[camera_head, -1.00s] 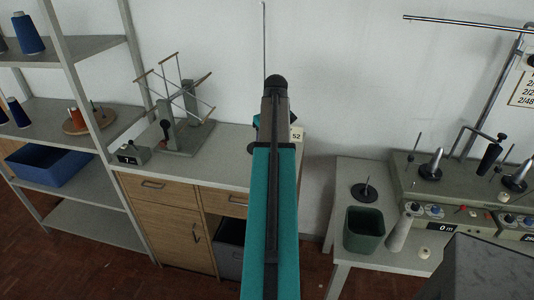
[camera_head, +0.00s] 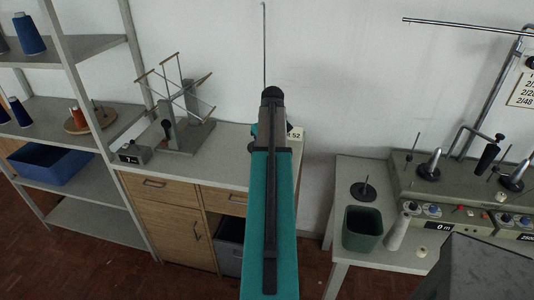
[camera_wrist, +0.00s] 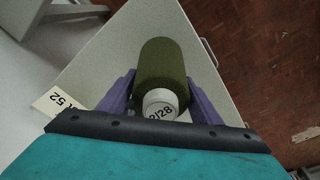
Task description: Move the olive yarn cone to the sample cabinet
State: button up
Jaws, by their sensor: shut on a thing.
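The olive yarn cone (camera_wrist: 165,62) is between the purple fingers of my gripper (camera_wrist: 160,97) in the wrist view. Its white end, marked "2/28", faces the camera. My gripper is shut on the cone, over a light grey top; whether the cone touches the top cannot be told. A wooden cabinet (camera_head: 168,195) with drawers, a door and a grey top, likely the sample cabinet, stands behind my arm in the head view. The cone and the fingers are hidden there.
A card ending in "52" (camera_wrist: 58,102) lies by the top's edge. A yarn winder (camera_head: 182,125) stands on the cabinet's left part. A shelf rack (camera_head: 95,120) with blue cones is at left. A table with a green bin (camera_head: 362,230) and machine is at right.

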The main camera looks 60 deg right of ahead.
jog(key=shift+f, duration=0.1)
jog(key=o, duration=1.2)
jog(key=shift+r, duration=0.2)
jog(key=shift+s+a+r+b, duration=0.15)
jog(key=shift+r+b, duration=0.35)
jog(key=shift+r, duration=1.45)
jog(key=shift+s+a+r+b, duration=0.1)
jog(key=shift+s+r+b, duration=0.3)
jog(key=shift+r, duration=1.6)
jog(key=shift+s+a+r+b, duration=0.1)
jog(key=shift+r+b, duration=0.5)
jog(key=shift+r, duration=1.35)
